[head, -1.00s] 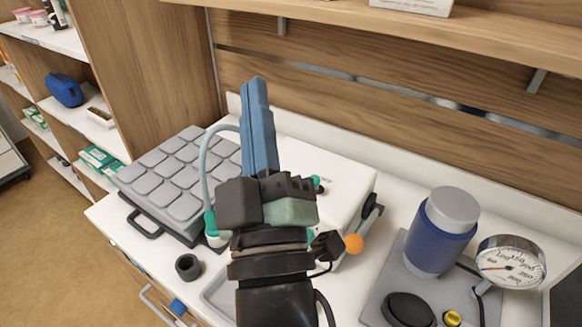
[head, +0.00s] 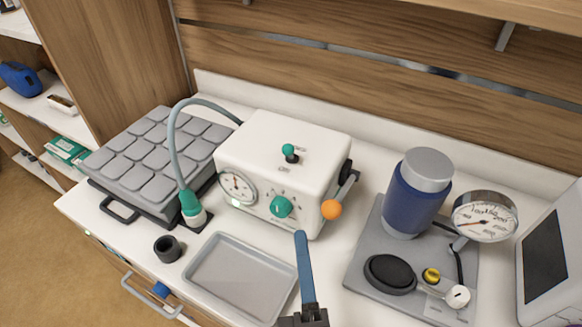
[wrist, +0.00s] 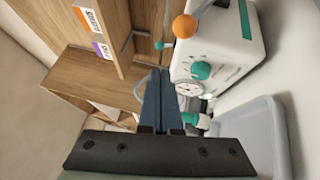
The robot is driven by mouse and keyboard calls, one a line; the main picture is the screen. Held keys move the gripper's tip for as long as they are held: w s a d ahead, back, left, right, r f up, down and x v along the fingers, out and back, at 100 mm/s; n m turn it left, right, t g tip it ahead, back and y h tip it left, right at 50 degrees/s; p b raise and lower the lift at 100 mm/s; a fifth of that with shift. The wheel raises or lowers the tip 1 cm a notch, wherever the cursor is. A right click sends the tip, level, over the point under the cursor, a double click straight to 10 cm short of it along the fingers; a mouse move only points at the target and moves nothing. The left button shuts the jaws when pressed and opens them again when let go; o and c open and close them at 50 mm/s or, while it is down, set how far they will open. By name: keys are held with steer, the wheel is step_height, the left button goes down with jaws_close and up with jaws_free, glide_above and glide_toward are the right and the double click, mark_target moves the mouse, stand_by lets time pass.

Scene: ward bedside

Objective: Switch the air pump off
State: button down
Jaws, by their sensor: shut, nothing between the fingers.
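The air pump (head: 285,135) is a white box with a round gauge (head: 238,187), a green dial (head: 282,206) on its front, a small green-tipped toggle (head: 289,150) on top and an orange-ended crank on its right side. In the wrist view the pump (wrist: 215,45) is right of my fingers, with the dial (wrist: 202,70) and orange ball (wrist: 184,27) showing. I cannot tell which toggle position is on. My gripper (head: 301,236) is shut and empty, its blue fingers in front of the pump, apart from the dial and the toggle.
A grey tray (head: 215,290) lies in front of the pump, with a black ring (head: 168,249) to its left. A grey padded cushion (head: 150,155) is at the left. At the right are a plate with a blue jar (head: 414,200), a pressure gauge (head: 486,217) and a monitor (head: 545,255).

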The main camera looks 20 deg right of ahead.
mark_target(289, 154)
steer(key=p+x, duration=0.3)
steer(key=x, duration=1.1)
steer(key=shift+a, duration=0.1)
steer(key=shift+p, duration=0.35)
